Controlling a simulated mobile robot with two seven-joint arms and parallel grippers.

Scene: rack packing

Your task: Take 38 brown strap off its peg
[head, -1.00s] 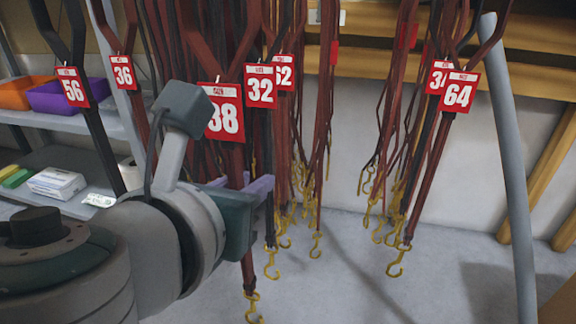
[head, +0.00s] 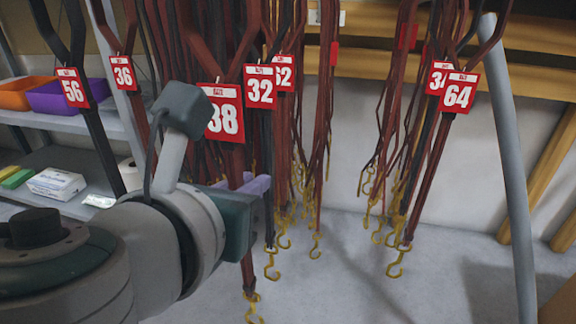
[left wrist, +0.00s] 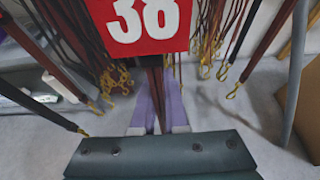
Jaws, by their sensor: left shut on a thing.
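The brown strap (head: 248,268) with the red 38 tag (head: 224,112) hangs down in the head view, a yellow hook (head: 252,306) at its lower end. My left gripper (head: 256,184) is shut on this strap below the tag, its purple fingers either side of it. In the left wrist view the 38 tag (left wrist: 143,22) is just ahead of the gripper (left wrist: 159,112), and the strap (left wrist: 154,78) runs down between the fingers. The strap's top and its peg are not visible. My right gripper is not in view.
Straps tagged 32 (head: 260,88) and 62 (head: 285,74) hang close to the right. Straps 36 (head: 122,73) and 56 (head: 73,87) hang to the left, before a shelf with bins (head: 60,97). Strap 64 (head: 459,92) and a grey pole (head: 512,160) are farther right.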

